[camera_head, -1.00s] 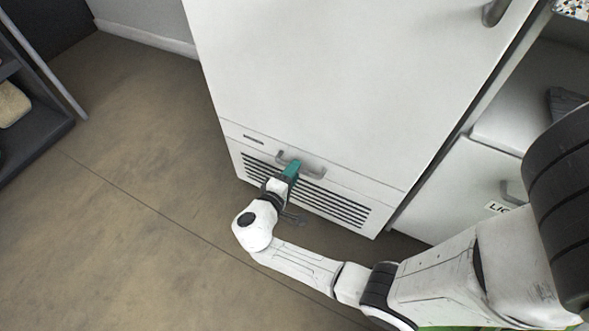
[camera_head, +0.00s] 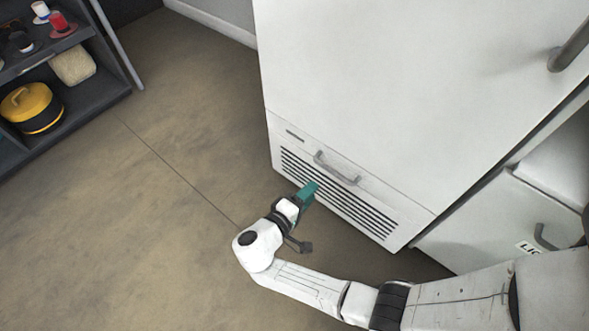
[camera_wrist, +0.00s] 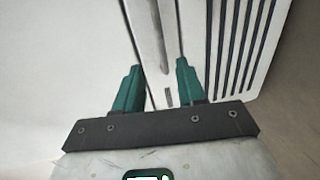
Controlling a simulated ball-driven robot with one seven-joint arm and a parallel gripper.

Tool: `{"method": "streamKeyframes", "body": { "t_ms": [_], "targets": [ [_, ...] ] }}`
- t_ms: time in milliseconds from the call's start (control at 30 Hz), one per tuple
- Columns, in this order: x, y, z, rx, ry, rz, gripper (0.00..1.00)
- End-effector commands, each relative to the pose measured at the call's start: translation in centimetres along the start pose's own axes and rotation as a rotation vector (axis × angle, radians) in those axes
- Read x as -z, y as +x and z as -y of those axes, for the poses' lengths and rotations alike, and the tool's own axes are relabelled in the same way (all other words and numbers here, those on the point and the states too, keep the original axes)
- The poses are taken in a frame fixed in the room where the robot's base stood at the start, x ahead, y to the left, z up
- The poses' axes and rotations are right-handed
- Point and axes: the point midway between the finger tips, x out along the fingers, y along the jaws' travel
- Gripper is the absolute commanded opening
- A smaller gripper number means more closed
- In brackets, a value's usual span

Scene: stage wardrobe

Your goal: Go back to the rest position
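My gripper (camera_head: 309,190) has green fingers and is in front of the lower vented panel of a white cabinet (camera_head: 350,80). In the wrist view my gripper (camera_wrist: 158,85) has its two fingers spread apart with nothing between them. The panel's grey bar handle (camera_head: 335,170) is beyond the fingertips in the head view, apart from them. My arm reaches in from the lower right, low over the floor.
A dark shelf (camera_head: 60,110) at the left holds a yellow and black round case (camera_head: 31,105) and a beige bundle (camera_head: 73,65). A white drawer unit (camera_head: 490,215) with a label stands at the right. The brown floor (camera_head: 130,220) at left is clear.

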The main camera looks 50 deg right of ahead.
Motion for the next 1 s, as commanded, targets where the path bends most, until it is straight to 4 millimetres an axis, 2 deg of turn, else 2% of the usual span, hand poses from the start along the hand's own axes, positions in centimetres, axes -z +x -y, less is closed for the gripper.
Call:
{"method": "streamKeyframes", "body": {
  "t_ms": [267,367,467,600,667,833,1000],
  "targets": [
    [0.0,0.1,0.0,0.002,0.001,0.001,0.40],
    [-0.7,0.6,-0.1,0.031,0.006,0.023,0.40],
    [-2.3,1.9,0.0,0.119,0.019,0.077,0.40],
    [-5.8,3.6,0.3,0.332,0.044,0.166,0.40],
    [-7.3,3.8,0.5,0.437,0.053,0.191,0.40],
    [-10.7,2.8,0.6,0.742,0.079,0.209,0.40],
    [-12.7,0.1,-0.2,1.004,0.098,0.155,0.40]
  ]
}}
